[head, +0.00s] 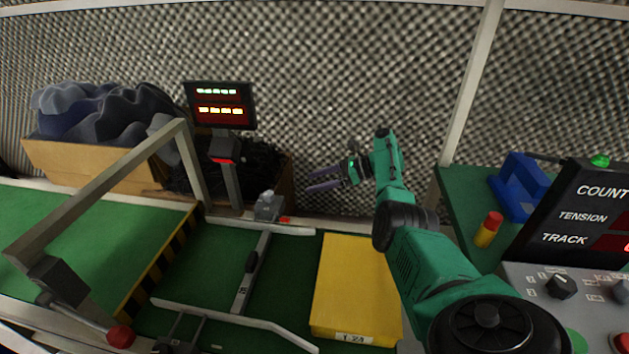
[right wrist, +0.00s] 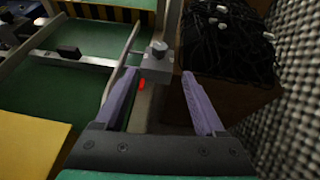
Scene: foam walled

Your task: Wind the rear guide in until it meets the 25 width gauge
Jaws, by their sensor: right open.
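The rear guide (head: 290,229) is a pale rail along the far side of the green belt; it also shows in the right wrist view (right wrist: 121,62). A grey block (head: 268,206) with a small knob and a red mark sits behind it, also in the right wrist view (right wrist: 157,62). The width gauge (head: 241,292), a pale bar with a black grip, lies across the belt. Its far end is close to the rear guide; I cannot tell whether they touch. My right gripper (head: 325,180) is open and empty, its purple fingers right of and above the block. My left gripper is out of view.
A yellow box (head: 355,285) stands on the belt right of the gauge. The front guide (head: 225,314) runs along the near side. A grey frame (head: 100,185) and a display post (head: 220,105) stand left. A control panel (head: 585,290) is at right.

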